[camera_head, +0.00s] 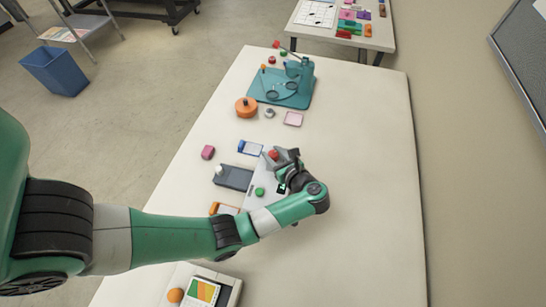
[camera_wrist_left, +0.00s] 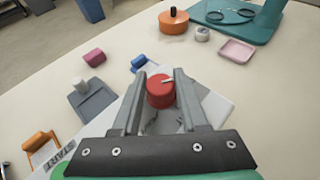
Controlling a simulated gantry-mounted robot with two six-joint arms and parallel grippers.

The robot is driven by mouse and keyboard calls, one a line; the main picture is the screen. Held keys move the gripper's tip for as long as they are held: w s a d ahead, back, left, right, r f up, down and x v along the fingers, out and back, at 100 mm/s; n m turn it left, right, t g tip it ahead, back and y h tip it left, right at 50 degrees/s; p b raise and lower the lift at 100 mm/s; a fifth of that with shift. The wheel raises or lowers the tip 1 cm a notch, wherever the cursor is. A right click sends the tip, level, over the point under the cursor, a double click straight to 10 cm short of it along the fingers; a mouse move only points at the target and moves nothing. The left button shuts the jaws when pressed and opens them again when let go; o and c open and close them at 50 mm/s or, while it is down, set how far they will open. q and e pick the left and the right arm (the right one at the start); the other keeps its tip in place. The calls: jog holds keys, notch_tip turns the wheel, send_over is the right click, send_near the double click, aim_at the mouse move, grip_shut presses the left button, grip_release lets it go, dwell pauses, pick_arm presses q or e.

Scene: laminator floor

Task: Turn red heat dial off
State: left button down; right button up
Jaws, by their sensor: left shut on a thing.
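The red heat dial (camera_head: 273,155) is a round knob on a pale grey, wedge-shaped panel (camera_head: 265,177). In the left wrist view the dial (camera_wrist_left: 160,92) sits between my two fingertips, with a light pointer mark on its top. My left gripper (camera_head: 276,159) is shut on the dial; it also shows in the left wrist view (camera_wrist_left: 158,88). Part of the panel is hidden under the gripper. A green button (camera_head: 259,191) is on the same panel, near my wrist. A "START" label (camera_wrist_left: 55,158) shows at the panel's lower left. My right gripper is not in view.
A dark grey block with a white knob (camera_head: 234,178), a blue-framed piece (camera_head: 250,147), a pink block (camera_head: 208,152) and an orange-framed piece (camera_head: 224,209) lie to the left. An orange pot (camera_head: 246,107) and teal machine (camera_head: 284,87) stand farther back. The table's right side is clear.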

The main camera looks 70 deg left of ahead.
pick_arm(q)
jog(key=shift+f, duration=0.1)
dwell(0.3)
jog(key=shift+c, duration=2.2)
grip_release()
jog(key=v, duration=1)
jog(key=shift+w+d+r+p, duration=0.2)
jog(key=shift+d+r+p, duration=0.1)
jog(key=shift+p, duration=0.1)
jog(key=shift+d+r, duration=0.1)
jog(key=shift+d, duration=0.3)
